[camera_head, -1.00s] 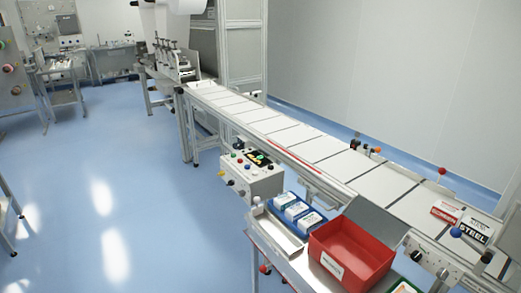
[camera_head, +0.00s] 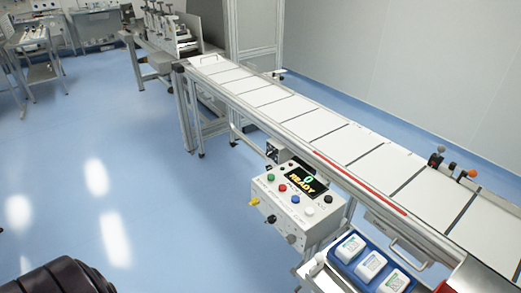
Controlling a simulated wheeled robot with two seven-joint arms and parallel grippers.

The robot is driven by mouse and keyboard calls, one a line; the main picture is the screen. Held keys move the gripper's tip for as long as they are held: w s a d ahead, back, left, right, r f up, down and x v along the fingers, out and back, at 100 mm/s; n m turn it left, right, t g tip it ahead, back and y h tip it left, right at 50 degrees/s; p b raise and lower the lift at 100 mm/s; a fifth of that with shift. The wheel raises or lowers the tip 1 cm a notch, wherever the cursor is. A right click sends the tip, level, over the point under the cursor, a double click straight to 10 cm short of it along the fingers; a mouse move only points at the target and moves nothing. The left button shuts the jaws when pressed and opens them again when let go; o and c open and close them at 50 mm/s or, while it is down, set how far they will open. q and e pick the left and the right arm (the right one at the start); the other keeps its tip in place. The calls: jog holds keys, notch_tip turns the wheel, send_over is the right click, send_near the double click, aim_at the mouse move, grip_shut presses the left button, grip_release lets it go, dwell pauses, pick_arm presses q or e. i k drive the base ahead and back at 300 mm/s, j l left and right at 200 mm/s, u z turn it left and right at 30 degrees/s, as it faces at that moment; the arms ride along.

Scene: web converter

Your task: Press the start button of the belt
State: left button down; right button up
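A white control box (camera_head: 312,231) is mounted at the near side of the belt (camera_head: 345,146). Its dark display (camera_head: 306,180) reads "0 READY". On its top are a green button (camera_head: 270,177), a red button (camera_head: 282,187), a blue button (camera_head: 295,199) and a white button (camera_head: 308,211) in a row. The small labels are too small to read, so I cannot tell by text which one is start. A black, ribbed part at the lower left looks like my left arm, well apart from the box; no fingers show. My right gripper does not show.
Yellow, black and grey knobs stick out of the box's front. A blue tray (camera_head: 342,265) with white packs stands right of and below the box. A red strip (camera_head: 362,184) runs along the belt's edge. The blue floor (camera_head: 150,180) left of the box is clear.

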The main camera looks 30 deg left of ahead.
aim_at(270, 177)
jog(key=i+j, duration=0.1)
jog(key=j, duration=0.2)
jog(key=i+j, duration=0.15)
jog(key=j, duration=0.15)
jog(key=i+j, duration=0.1)
jog(key=j, duration=0.25)
jog(key=i+j, duration=0.15)
jog(key=j, duration=0.15)
